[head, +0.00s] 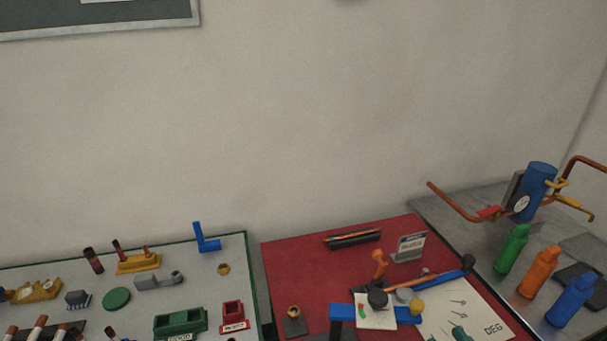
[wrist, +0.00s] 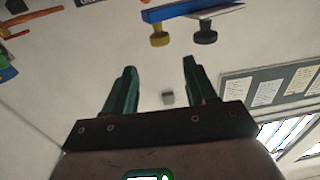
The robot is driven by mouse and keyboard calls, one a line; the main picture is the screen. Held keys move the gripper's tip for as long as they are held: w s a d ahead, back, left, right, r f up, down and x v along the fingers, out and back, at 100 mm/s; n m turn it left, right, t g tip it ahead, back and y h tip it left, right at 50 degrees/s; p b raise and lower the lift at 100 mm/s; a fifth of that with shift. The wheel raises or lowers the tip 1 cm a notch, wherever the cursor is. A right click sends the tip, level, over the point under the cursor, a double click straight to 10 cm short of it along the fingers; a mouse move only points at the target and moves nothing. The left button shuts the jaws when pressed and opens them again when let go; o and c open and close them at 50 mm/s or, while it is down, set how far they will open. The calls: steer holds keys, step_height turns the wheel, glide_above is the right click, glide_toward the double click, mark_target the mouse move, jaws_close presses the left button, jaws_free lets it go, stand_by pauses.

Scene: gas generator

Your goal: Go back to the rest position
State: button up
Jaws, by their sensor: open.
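My gripper (wrist: 160,68) shows in the wrist view with its two dark green fingers spread apart and nothing held between them. Behind the fingers is mostly pale wall. I cannot make out my gripper with certainty in the head view. A blue bar (wrist: 178,10) with a yellow knob (wrist: 159,35) and a black knob (wrist: 205,34) is at the top of the wrist view, apart from the fingers.
In the head view, a red mat (head: 292,270) carries tools and a blue stand (head: 343,313). A white board (head: 60,300) with parts lies left. Green (head: 512,248), orange (head: 540,271) and blue (head: 571,299) bottles stand right, near a piped blue cylinder (head: 538,184).

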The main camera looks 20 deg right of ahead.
steer(key=shift+f, duration=0.1)
steer(key=s+a+f+g, duration=0.1)
steer(key=f+g, duration=0.2)
steer(key=s+a+f+m+g+h, duration=0.1)
steer(key=f+g, duration=0.2)
steer(key=a+f+g, duration=0.1)
steer(key=f+g, duration=0.2)
steer(key=f, duration=0.1)
steer(key=shift+s+a+m+h+b, duration=0.3)
steer(key=shift+s+a+m+b, duration=0.05)
steer(key=shift+s+m, duration=0.05)
steer(key=s+a+f+n+g+y, duration=0.1)
steer(key=s+a+g+y, duration=0.1)
steer(key=s+a+g, duration=0.5)
steer(key=s+g, duration=0.1)
steer(key=s, duration=0.2)
steer(key=shift+s+a+f, duration=0.15)
steer(key=shift+s+f, duration=0.05)
steer(key=shift+s, duration=0.1)
